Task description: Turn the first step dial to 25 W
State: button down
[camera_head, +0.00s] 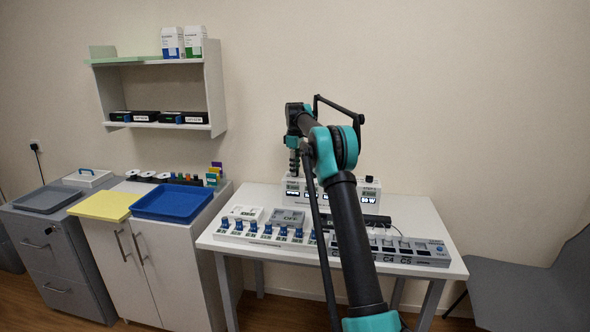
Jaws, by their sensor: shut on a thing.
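A white step console (358,186) stands at the back of the white table against the wall, with small dark displays on its front. The right display (369,200) ends in "W", but its number is too small to read surely. The left display (292,192) is lit and unreadable. My gripper (294,173) points straight down at the left end of the console top, where the first step dial sits. Its fingers are shut on that dial, which they hide.
A blue tray (172,202) sits on the cabinet. A shelf (215,95) hangs upper left.

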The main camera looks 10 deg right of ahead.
jog(key=n, duration=0.6)
jog(key=shift+n, duration=0.3)
dwell(0.4)
jog(key=c, duration=1.2)
grip_release()
jog(key=shift+r, duration=0.1)
notch_tip(320, 180, up, 12)
jog(key=shift+f, duration=0.15)
